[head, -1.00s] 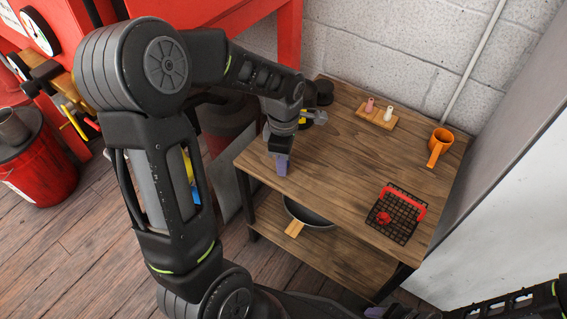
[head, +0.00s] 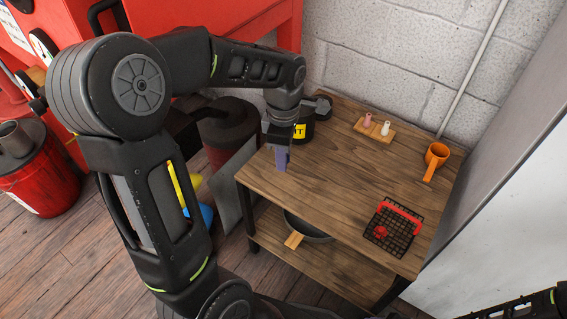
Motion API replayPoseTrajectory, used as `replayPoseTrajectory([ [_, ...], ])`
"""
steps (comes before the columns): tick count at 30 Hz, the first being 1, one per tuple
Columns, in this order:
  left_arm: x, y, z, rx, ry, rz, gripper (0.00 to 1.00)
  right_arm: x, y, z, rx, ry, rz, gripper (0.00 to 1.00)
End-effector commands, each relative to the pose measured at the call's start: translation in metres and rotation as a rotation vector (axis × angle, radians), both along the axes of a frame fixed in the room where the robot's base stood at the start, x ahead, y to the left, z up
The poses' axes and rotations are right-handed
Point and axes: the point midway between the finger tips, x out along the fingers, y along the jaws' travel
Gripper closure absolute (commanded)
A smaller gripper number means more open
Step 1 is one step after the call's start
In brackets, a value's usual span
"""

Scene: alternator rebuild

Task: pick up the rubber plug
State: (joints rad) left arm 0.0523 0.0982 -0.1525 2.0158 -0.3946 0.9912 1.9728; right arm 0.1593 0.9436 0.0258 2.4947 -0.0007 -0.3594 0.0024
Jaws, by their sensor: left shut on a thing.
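My left gripper (head: 281,160) points down above the left end of the wooden table top (head: 335,170), with its purple fingers together. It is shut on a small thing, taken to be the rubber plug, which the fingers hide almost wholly. I cannot make out its shape or colour. I see no other clear rubber plug on the table. My right forearm shows at the bottom right corner; its gripper is at most a dark sliver at the bottom edge, too cut off to read.
A black wire basket (head: 404,222) with a red handle and a red item stands at the front right. A dark yellow-labelled object (head: 301,131) is behind my gripper. The table's middle is clear.

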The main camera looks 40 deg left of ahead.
Motion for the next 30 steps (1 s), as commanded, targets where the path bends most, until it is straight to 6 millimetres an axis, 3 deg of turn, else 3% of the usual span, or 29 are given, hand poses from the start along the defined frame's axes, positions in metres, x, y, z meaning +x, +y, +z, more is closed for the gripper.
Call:
replayPoseTrajectory([
  [5, 0.0, 0.0, 0.018, 0.0, 0.0, 0.001, 1.0, -0.002, 0.001, 0.006, 0.002, 0.002, 0.004, 0.47],
  [30, 0.0, 0.0, 0.025, 0.0, 0.001, 0.0, 1.0, -0.001, 0.001, 0.011, 0.002, 0.003, 0.003, 0.47],
])
